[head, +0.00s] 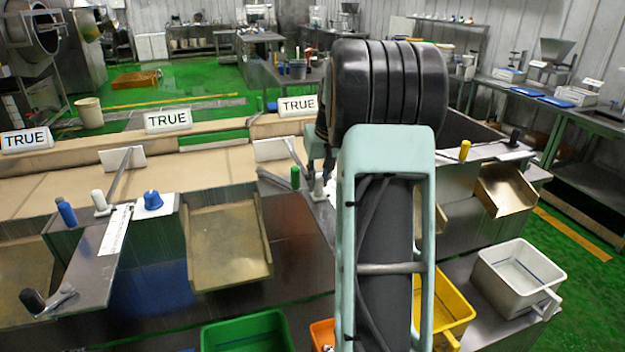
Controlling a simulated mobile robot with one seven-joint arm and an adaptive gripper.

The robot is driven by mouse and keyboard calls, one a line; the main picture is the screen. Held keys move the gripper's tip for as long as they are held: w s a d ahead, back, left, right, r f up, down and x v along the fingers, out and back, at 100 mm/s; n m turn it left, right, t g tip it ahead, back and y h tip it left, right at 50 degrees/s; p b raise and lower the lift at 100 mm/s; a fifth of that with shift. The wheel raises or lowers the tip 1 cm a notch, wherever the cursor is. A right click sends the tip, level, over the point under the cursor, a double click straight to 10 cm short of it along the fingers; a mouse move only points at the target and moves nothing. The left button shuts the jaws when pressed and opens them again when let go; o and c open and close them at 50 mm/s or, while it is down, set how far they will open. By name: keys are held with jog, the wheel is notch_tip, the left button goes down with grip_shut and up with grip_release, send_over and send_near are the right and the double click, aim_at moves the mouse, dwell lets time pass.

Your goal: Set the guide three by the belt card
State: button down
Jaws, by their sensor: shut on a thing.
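My gripper (318,178) is at the middle of the bench, mostly hidden behind my own arm. It points down and is shut on a pale upright knob (318,189); the grip itself is partly hidden. A thin guide bar (294,153) runs beside it towards the belt (65,187). A green handle (295,178) stands just left of the gripper. Another guide bar (121,172) and a white knob (99,201) are further left. A white card strip (114,231) lies by the white knob; its print is too small to read. Which guide is three is unclear.
Signs reading TRUE (168,120) stand along the belt's far side. A blue knob (152,200), blue handle (66,213), black crank (34,301) and yellow handle (464,150) rise from the bench. Green (246,330), yellow (453,305) and white (515,278) bins stand in front.

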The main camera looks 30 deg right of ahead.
jog(key=shift+s+a+f+b, duration=0.1)
jog(key=shift+s+a+b, duration=0.15)
jog(key=shift+s, duration=0.55)
jog(key=shift+s+a+r+b, duration=0.1)
jog(key=shift+s+a+b, duration=0.2)
jog(key=shift+s, duration=0.5)
jog(key=shift+s+a+f+b, duration=0.1)
jog(key=shift+s+b, duration=0.25)
jog(key=shift+s, duration=0.45)
jog(key=c, duration=1.7)
grip_release()
jog(key=shift+s, duration=0.15)
jog(key=shift+c, duration=0.2)
jog(key=shift+r, duration=0.25)
jog(key=v, duration=1.1)
jog(key=shift+r, duration=0.35)
